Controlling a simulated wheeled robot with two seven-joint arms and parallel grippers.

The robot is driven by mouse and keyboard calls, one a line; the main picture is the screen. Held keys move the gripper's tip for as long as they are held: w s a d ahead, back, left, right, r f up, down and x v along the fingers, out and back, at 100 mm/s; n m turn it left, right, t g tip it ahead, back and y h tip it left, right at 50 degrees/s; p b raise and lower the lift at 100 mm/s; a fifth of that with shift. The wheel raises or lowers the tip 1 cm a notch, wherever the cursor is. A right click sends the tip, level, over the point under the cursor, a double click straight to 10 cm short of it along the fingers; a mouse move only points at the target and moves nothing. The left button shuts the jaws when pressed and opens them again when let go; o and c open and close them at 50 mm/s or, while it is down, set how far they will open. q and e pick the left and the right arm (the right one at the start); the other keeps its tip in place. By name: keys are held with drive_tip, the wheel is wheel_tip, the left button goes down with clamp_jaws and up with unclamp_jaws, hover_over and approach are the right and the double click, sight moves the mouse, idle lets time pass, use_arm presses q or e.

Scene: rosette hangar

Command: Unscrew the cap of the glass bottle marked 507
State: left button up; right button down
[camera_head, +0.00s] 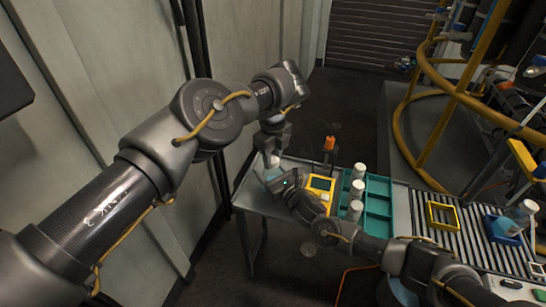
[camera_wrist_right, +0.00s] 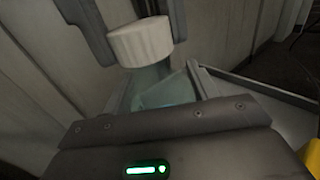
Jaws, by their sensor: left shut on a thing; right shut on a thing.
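A pale blue glass bottle (camera_head: 268,174) with a white cap (camera_head: 273,161) is above the left end of the grey table. In the right wrist view the bottle (camera_wrist_right: 155,88) is tilted and the ribbed white cap (camera_wrist_right: 142,42) sits on its neck. No number is readable. My left gripper (camera_head: 272,150) comes from above and is shut on the cap, with its dark fingers beside it. My right gripper (camera_head: 276,178) is shut on the bottle's body from the right; its fingertips are mostly hidden.
A yellow device (camera_head: 320,185) and a teal tray (camera_head: 378,207) with several white-capped bottles (camera_head: 357,189) stand right of the grippers. Further right, a roller conveyor (camera_head: 470,235) carries a yellow frame (camera_head: 442,215) and a bottle in a blue holder (camera_head: 500,231). A wall is close on the left.

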use_arm(q)
drive_tip(key=n, duration=1.2)
drive_tip(key=shift+d, duration=0.1)
drive_tip(key=n, duration=0.3)
drive_tip(key=shift+n, duration=0.4)
drive_tip(key=shift+r, duration=0.1)
drive_tip(key=shift+r, duration=1)
